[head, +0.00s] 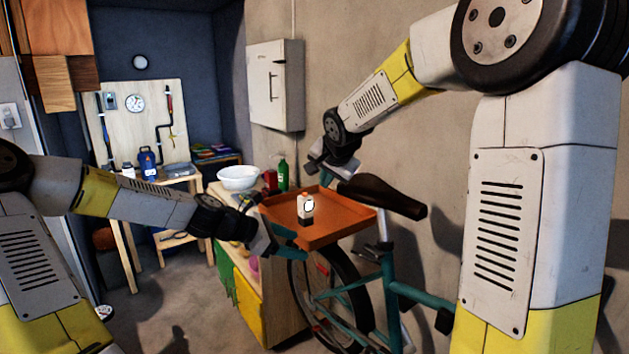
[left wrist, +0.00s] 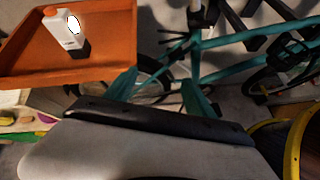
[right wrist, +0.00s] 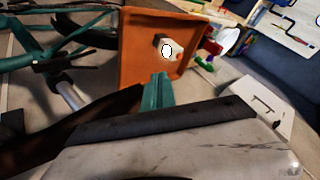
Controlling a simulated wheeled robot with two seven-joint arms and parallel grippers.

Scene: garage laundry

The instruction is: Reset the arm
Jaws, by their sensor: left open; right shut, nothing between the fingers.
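My left gripper (head: 288,243) is open and empty beside the near left edge of the orange tray (head: 350,222). Its two teal fingers stand apart in the left wrist view (left wrist: 158,92), with the bicycle behind them. My right gripper (head: 318,187) is over the tray's far side, partly hidden by its own wrist. In the right wrist view its teal fingers (right wrist: 157,90) are together with nothing between them. A small white bottle (head: 306,206) with an orange cap stands upright on the tray, apart from both grippers.
A teal bicycle (head: 408,292) with a dark saddle (head: 382,193) stands close to the tray, against the wall. A white bowl (head: 238,178), a red container and a green bottle (head: 283,174) are on the counter behind. A white cabinet (head: 275,86) hangs on the wall.

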